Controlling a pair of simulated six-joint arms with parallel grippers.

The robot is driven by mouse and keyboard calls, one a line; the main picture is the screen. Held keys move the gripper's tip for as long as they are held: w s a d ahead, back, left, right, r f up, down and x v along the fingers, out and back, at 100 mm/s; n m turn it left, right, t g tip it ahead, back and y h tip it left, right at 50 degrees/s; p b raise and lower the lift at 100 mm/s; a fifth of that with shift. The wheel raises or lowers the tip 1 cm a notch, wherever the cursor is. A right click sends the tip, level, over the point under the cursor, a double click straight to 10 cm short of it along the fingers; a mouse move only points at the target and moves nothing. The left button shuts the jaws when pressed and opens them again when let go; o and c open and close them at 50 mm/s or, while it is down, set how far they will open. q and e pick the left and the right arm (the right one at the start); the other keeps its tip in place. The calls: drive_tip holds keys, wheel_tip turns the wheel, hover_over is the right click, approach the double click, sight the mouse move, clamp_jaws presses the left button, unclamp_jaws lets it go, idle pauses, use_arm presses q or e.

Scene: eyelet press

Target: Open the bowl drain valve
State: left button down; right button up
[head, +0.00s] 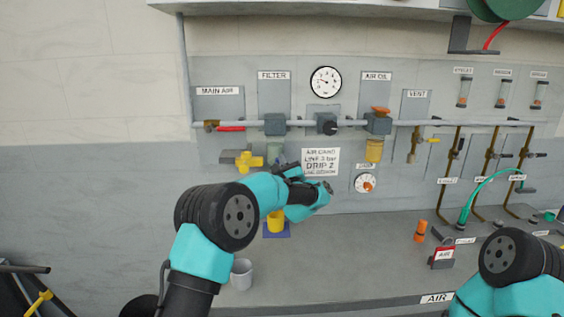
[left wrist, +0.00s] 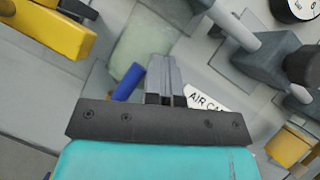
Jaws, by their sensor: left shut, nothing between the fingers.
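The filter bowl (head: 274,153) is pale green and hangs under the FILTER block (head: 275,124); it also shows in the left wrist view (left wrist: 140,48). A short blue piece (left wrist: 128,82), which looks like the bowl drain valve, sits at the bowl's lower end in the left wrist view. My arm hides it in the head view. My left gripper (head: 285,168) is just below the bowl. In the left wrist view its fingers (left wrist: 163,72) are shut and empty, just right of the blue piece; I cannot tell whether they touch it. My right gripper is outside both views.
A yellow cup (head: 276,225) stands below on a blue pad. A grey cup (head: 241,275) stands nearer on the bench.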

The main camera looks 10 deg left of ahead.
use_arm(q)
drive_tip(key=s+d, duration=0.7)
drive_tip(key=shift+f, duration=0.25)
idle(0.3)
drive_tip(key=shift+d, duration=0.1)
